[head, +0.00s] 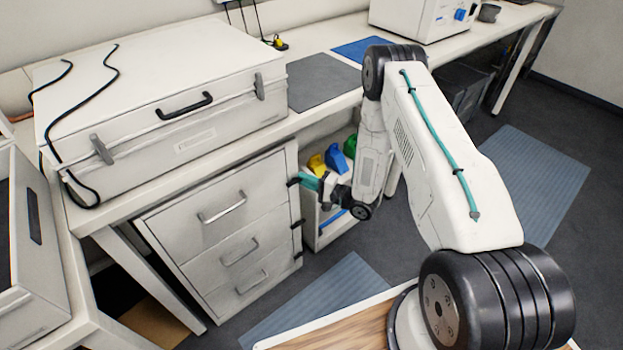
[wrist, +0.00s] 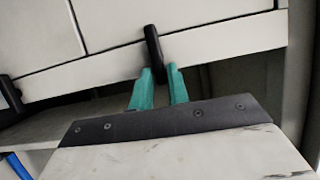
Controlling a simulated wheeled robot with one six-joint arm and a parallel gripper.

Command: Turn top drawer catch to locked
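The drawer unit (head: 218,262) stands under the bench, with several drawers and bar handles. The top drawer catch (wrist: 152,42) is a short black lever at the unit's right edge. In the wrist view it lies across the seam between drawer front and frame. The top drawer (head: 215,203) looks shut.
Lower black catches (head: 297,223) sit on the same edge. A shelf cart (head: 335,222) with coloured bottles stands close right of my gripper. A large white case (head: 165,100) is on the bench above. Open floor lies in front of the drawers.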

